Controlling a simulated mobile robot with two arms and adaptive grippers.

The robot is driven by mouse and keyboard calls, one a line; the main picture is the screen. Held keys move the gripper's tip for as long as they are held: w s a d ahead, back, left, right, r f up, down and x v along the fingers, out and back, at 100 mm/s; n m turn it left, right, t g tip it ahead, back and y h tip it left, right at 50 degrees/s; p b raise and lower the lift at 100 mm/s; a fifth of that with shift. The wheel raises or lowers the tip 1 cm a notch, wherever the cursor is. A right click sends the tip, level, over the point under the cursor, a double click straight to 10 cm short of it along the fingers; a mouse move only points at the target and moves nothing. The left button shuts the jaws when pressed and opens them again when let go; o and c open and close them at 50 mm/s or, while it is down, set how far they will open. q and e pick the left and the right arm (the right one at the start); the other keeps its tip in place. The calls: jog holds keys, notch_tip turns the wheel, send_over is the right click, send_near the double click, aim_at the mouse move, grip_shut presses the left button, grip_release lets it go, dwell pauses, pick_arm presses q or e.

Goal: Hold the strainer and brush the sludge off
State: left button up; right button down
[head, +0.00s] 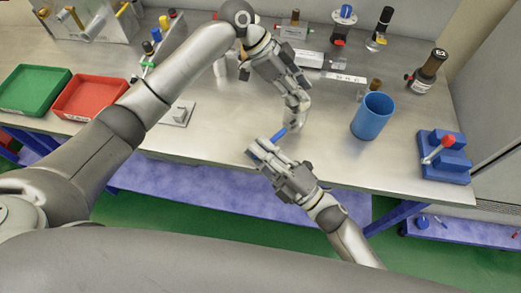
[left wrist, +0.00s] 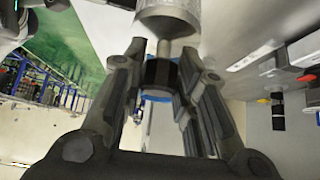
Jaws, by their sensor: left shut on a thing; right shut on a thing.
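My left gripper (head: 296,98) is over the middle of the bench, shut on the strainer (head: 298,121). In the left wrist view the strainer (left wrist: 172,12) is a silver-grey cylinder with a thin stem, and its black grip (left wrist: 160,73) sits between the fingers of my left gripper (left wrist: 160,80). My right gripper (head: 268,158) is near the bench's front edge, shut on a brush with a blue handle (head: 279,135). The brush is close to the strainer's lower left; I cannot tell whether they touch. The bristles and any sludge cannot be made out.
A blue cup (head: 371,118) stands right of the strainer. A blue block with a red-knobbed lever (head: 446,160) and a brown bottle (head: 428,70) are further right. Green (head: 30,87) and red (head: 88,95) trays lie at the left. Fittings line the back. Bare bench surrounds the grippers.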

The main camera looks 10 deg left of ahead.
jog(key=shift+r, duration=0.45)
jog(key=shift+f, duration=0.15)
jog(key=shift+f, duration=0.55)
jog(key=shift+f, duration=0.55)
jog(key=shift+f, duration=0.15)
